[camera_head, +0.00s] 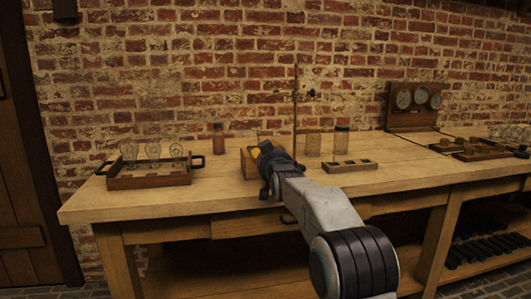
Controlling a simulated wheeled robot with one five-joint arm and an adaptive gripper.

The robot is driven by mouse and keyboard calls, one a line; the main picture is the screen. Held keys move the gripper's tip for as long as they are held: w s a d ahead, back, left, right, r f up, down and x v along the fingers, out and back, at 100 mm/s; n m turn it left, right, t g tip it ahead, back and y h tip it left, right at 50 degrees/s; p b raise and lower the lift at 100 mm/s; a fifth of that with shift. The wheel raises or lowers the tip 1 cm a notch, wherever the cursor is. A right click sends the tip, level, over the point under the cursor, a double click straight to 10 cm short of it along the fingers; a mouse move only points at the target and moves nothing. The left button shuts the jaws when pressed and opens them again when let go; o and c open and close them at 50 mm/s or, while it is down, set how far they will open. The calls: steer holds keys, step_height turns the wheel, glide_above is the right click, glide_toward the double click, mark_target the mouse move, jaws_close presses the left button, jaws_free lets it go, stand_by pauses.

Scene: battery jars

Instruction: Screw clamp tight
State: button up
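A thin upright rod (295,105) stands on the bench behind my arm, against the brick wall. A small dark fitting (311,93) shows beside the rod near its upper part; it may be the clamp, but it is too small to tell. My gripper (257,150) is over the middle of the bench, lower than the fitting and left of the rod. It is seen from behind, with a yellow patch near its end. A wooden box (247,165) is partly hidden behind it. The fingertips are not clear, so I cannot see whether they hold anything.
A tray of glass bulbs (150,180) with dark handles is on the left. A brown bottle (218,139), two glass jars (313,143) (341,141) and a slotted wooden block (349,166) stand nearby. A gauge panel (415,105) is at right. The front left bench top is clear.

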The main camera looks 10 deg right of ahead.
jaws_close()
steer(key=shift+r, duration=0.15)
steer(key=shift+d+m, duration=0.15)
steer(key=shift+m, duration=1.05)
steer(key=shift+d+m, duration=0.1)
steer(key=shift+m, duration=1.1)
steer(key=shift+r, duration=0.1)
steer(key=shift+o, duration=0.9)
jaws_free()
steer(key=shift+o, duration=0.6)
steer(key=shift+f, duration=0.3)
